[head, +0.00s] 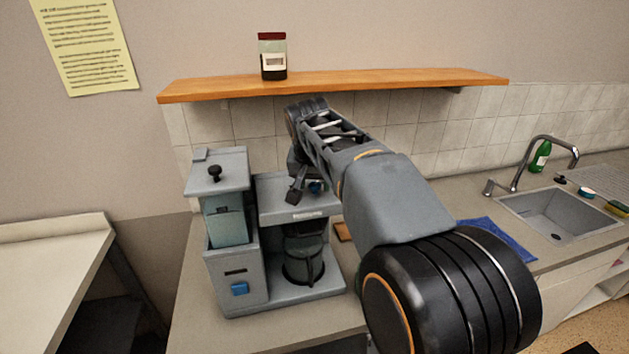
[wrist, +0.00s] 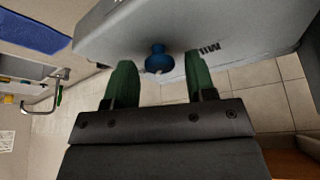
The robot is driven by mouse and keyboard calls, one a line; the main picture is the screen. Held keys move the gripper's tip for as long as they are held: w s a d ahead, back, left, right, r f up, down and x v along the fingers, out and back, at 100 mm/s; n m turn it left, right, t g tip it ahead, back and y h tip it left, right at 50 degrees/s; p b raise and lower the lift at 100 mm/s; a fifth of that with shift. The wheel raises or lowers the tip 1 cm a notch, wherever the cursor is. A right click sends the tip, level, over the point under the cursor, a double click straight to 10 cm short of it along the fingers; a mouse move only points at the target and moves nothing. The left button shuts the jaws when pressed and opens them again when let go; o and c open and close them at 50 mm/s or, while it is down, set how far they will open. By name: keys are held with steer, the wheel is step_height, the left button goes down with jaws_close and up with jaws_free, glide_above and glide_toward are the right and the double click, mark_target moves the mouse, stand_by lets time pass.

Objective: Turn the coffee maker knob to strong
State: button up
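The grey coffee maker (head: 235,275) stands on the counter left of centre, with a dark carafe (head: 303,255) in its bay. A blue knob (wrist: 158,60) sticks out of the machine's grey face in the wrist view; in the head view only a bit of it (head: 316,187) shows beside my gripper. My gripper (head: 297,192) is at the upper front of the machine. In the wrist view its two green fingers (wrist: 155,82) are apart, one each side of the knob, with gaps between. Part of a printed label (wrist: 209,48) shows right of the knob; the knob's setting cannot be read.
A wooden shelf (head: 350,82) with a jar (head: 272,58) runs above the machine. A blue cloth (head: 497,238) lies on the counter (head: 420,205) right of my arm. The sink (head: 560,215) is farther right. My arm hides the middle of the counter.

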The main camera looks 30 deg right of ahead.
steer(key=shift+o, duration=0.4)
steer(key=shift+r, duration=0.1)
steer(key=shift+s+a+r, duration=0.1)
steer(key=shift+r, duration=0.25)
steer(key=v, duration=1.3)
steer(key=shift+f, duration=0.1)
steer(key=s+a+f+n+y, duration=0.1)
steer(key=s+f, duration=0.3)
steer(key=f, duration=0.4)
steer(key=s+a+f+n, duration=0.3)
steer(key=s+f, duration=0.1)
steer(key=f, duration=0.4)
steer(key=s+a+f+n+t+y, duration=0.1)
steer(key=s+a+f+n, duration=0.1)
steer(key=f, duration=0.7)
steer(key=s+n, duration=0.1)
steer(key=s, duration=0.1)
steer(key=shift+s+y, duration=0.25)
steer(key=shift+y, duration=0.05)
steer(key=shift+c, duration=0.4)
